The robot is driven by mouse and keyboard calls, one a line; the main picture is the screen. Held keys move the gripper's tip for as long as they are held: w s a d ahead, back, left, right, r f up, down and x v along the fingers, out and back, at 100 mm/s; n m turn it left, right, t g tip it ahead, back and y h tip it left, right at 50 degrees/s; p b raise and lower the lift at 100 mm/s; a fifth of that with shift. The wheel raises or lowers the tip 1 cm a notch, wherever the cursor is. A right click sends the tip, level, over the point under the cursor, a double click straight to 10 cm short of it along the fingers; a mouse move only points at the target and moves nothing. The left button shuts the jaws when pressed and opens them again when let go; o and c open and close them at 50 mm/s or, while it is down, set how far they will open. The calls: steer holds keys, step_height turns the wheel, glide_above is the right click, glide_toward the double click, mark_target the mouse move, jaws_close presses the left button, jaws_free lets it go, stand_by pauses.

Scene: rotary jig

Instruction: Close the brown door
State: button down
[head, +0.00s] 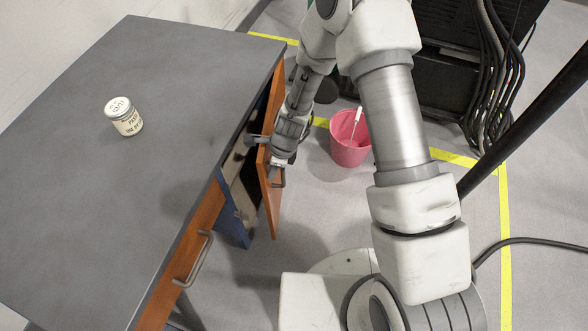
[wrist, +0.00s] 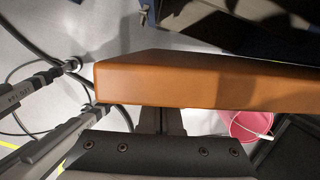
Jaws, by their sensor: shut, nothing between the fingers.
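The brown door (head: 268,204) is an orange-brown panel that stands open at the side of the grey-topped cabinet (head: 135,75). It has a grey handle (head: 279,178) on its outer face. The dark blue inside of the cabinet shows behind it. My gripper (head: 275,165) is at the upper part of the door, on its outer side, close to the handle. In the wrist view the door (wrist: 200,80) stretches across the picture. My shut, empty gripper (wrist: 159,119) meets its near face; its fingertips are hidden there, so I cannot tell whether they touch.
A jar (head: 124,115) stands on the cabinet top. A brown drawer front with a grey handle (head: 194,258) is nearer. A pink bin (head: 349,145) stands on the floor to the right. Black equipment with hanging cables (head: 497,80) is at the back right.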

mark_target(258, 170)
steer(key=shift+m, duration=0.6)
steer(key=shift+a+p, duration=0.3)
steer(key=shift+a, duration=1.95)
steer(key=shift+w+d, duration=0.1)
steer(key=shift+d, duration=0.05)
